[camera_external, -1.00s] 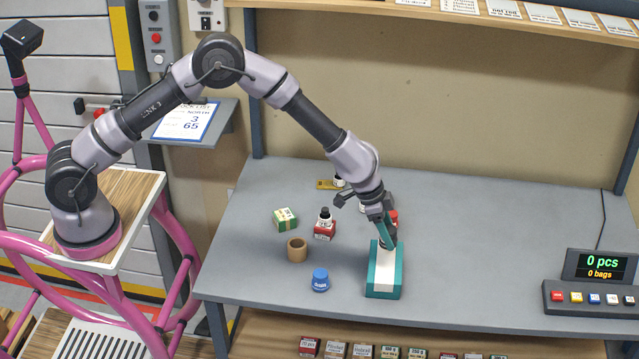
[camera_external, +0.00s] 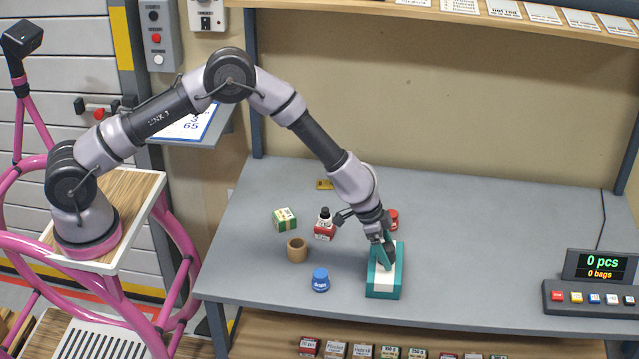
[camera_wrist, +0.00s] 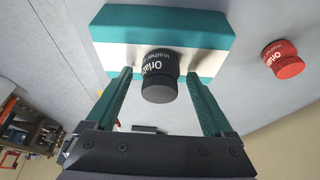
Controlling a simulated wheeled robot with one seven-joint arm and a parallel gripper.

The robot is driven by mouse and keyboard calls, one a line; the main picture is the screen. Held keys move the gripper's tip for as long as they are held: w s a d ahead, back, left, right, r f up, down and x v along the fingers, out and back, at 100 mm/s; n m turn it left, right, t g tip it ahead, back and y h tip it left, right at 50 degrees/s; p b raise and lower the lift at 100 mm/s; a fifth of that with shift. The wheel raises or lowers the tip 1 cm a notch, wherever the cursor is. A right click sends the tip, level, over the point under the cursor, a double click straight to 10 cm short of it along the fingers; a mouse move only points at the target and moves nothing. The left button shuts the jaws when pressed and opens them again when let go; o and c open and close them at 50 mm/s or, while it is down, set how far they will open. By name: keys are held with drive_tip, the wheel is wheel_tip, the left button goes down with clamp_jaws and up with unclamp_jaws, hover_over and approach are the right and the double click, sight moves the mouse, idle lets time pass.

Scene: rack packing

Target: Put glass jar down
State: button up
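A small dark glass jar (camera_wrist: 159,66) with a black lid and pale lettering is in the middle of the wrist view, over the white band of a teal-and-white box (camera_wrist: 205,22). It looks upright on the box, but its base is hidden. My gripper (camera_wrist: 160,76) is open, with one finger on each side of the jar and a visible gap to both. In the external view my gripper (camera_external: 387,262) points down at the top of the teal-and-white box (camera_external: 383,291). The jar cannot be made out there behind the fingers.
A red jar (camera_external: 392,218) stands just behind the box. The table's right side is clear up to the button panel (camera_external: 590,298).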

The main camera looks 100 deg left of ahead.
drive_tip(key=s+d+r+m, duration=0.1)
drive_tip(key=s+d+r, duration=0.15)
drive_tip(key=r, duration=0.55)
drive_tip(key=s+d+r+y, duration=0.1)
drive_tip(key=s+r, duration=0.3)
drive_tip(key=r, duration=0.4)
drive_tip(key=s+d+r+m, duration=0.15)
drive_tip(key=s+r, duration=0.25)
drive_tip(key=r, duration=0.5)
drive_tip(key=s+d+r+t+y, duration=0.1)
drive_tip(key=s+d+r, duration=0.2)
drive_tip(key=s+r, duration=0.35)
drive_tip(key=s+d+r, duration=0.3)
drive_tip(key=s+r, duration=0.3)
drive_tip(key=r, duration=0.1)
drive_tip(key=s+d+r+m, duration=0.1)
drive_tip(key=s+d+r, duration=0.1)
drive_tip(key=s, duration=1)
drive_tip(key=s+d+r+t, duration=0.1)
drive_tip(key=s+r, duration=0.1)
drive_tip(key=s, duration=1)
drive_tip(key=shift+d+r+m+t, duration=0.15)
drive_tip(key=shift+d+m+t, duration=0.15)
drive_tip(key=shift+d+m, duration=0.1)
